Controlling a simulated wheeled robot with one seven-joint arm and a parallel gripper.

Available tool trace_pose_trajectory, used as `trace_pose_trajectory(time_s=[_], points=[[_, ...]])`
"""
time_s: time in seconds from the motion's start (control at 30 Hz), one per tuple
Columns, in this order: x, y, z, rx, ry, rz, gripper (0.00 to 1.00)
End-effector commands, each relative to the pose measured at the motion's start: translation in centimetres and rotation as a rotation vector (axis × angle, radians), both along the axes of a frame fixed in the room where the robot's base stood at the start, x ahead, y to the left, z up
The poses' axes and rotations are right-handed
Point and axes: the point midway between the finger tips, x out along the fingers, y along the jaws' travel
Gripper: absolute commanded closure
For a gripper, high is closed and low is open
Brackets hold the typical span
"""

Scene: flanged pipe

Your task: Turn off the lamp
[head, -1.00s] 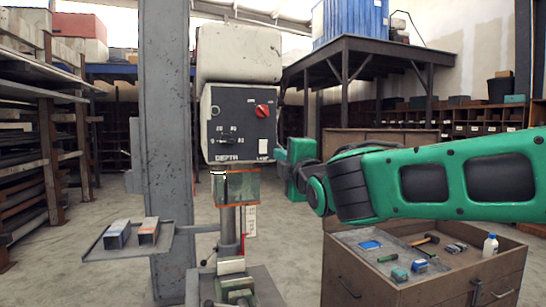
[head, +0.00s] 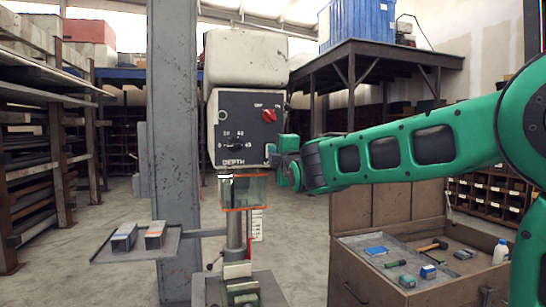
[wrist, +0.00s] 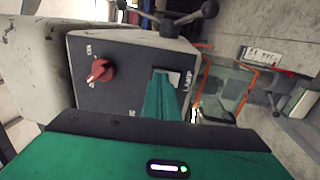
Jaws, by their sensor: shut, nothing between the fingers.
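The drill press head (head: 238,130) has a dark control panel with a red rotary knob (head: 269,116) and a depth dial (head: 236,145). In the wrist view the panel shows the red knob (wrist: 100,70) and a pale lamp switch (wrist: 174,77) beside the label "LAMP". My gripper (wrist: 161,80) is shut and empty, its green fingertips over the edge of the switch, partly hiding it. I cannot tell whether they touch it. In the head view my gripper (head: 271,155) is at the panel's lower right corner and hides the switch.
A clear guard with orange edges (head: 245,192) hangs below the drill head. A grey column (head: 172,130) and a small tray with boxes (head: 165,250) stand to the left. A wooden cabinet with tools (head: 385,210) stands at the right, below my arm.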

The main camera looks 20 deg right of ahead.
Motion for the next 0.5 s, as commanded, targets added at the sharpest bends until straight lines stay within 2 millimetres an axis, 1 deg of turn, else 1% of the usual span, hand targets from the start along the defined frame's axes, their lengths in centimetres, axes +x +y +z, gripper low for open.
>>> trace_pose_trajectory(time_s=[0.27, 0.5], points=[[0.0, 0.0, 0.0, 0.000, 0.000, 0.000, 1.00], [1.2, -0.1, 0.7, 0.000, -0.002, -0.001, 1.00]])
